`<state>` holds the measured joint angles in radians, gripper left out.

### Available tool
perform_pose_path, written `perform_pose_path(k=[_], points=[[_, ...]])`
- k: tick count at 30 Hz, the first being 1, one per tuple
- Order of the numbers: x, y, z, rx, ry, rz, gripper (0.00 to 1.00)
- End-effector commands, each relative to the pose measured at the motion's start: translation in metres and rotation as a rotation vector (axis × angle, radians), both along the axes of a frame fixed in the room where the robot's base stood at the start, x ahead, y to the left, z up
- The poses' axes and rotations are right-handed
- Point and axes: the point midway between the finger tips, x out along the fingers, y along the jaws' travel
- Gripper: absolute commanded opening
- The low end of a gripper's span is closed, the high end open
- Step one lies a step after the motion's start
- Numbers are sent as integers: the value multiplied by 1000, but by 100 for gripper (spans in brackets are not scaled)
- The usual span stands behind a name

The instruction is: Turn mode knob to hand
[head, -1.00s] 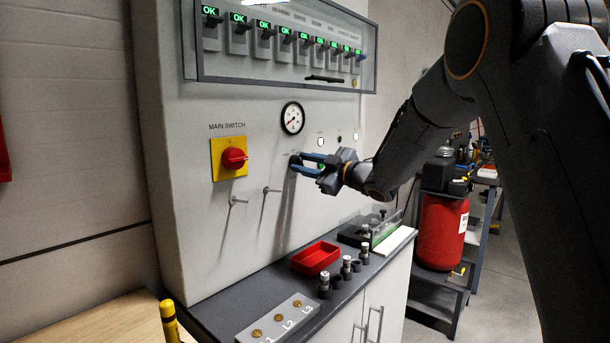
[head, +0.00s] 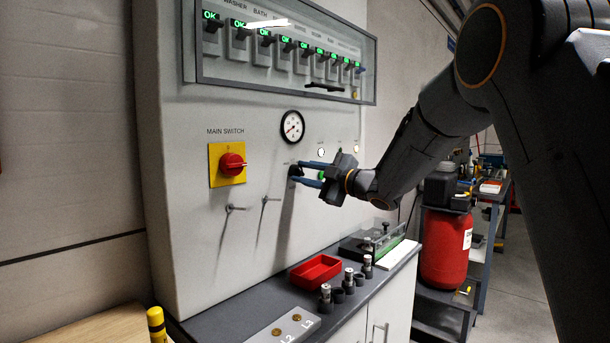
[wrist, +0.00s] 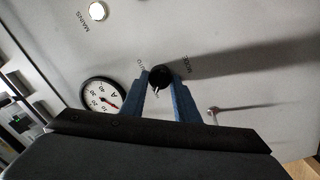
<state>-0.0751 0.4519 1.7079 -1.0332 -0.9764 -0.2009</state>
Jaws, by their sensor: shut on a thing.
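The mode knob (wrist: 160,77) is a small black knob on the grey panel, with a light pointer mark on it and small lettering beside it, including MODE. In the head view the knob (head: 295,171) shows as a dark spot at the fingertips. My gripper (wrist: 163,82) has its two blue fingers on either side of the knob, shut on it. In the head view my gripper (head: 298,172) reaches in from the right, one finger above the other. Which position the pointer stands at cannot be read.
A round gauge (head: 292,126) is just above the knob. A red main switch (head: 232,164) on a yellow plate and two thin levers (head: 231,208) are to the left. Below, a dark bench top holds a red tray (head: 316,271) and several small cylinders. A glazed breaker row (head: 285,45) is above.

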Motion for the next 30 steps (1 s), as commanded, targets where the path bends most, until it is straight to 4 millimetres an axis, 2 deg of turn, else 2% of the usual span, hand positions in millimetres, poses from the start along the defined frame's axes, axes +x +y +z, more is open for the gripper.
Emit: perform_pose_path(k=[2,3,6,17,30], points=[[0,0,0,0,-1,1,6],[0,0,0,0,-1,1,33],[0,0,0,0,0,1,47],[-3,-5,-1,1,1,-1,47],[-44,-53,-3,0,0,-2,47]])
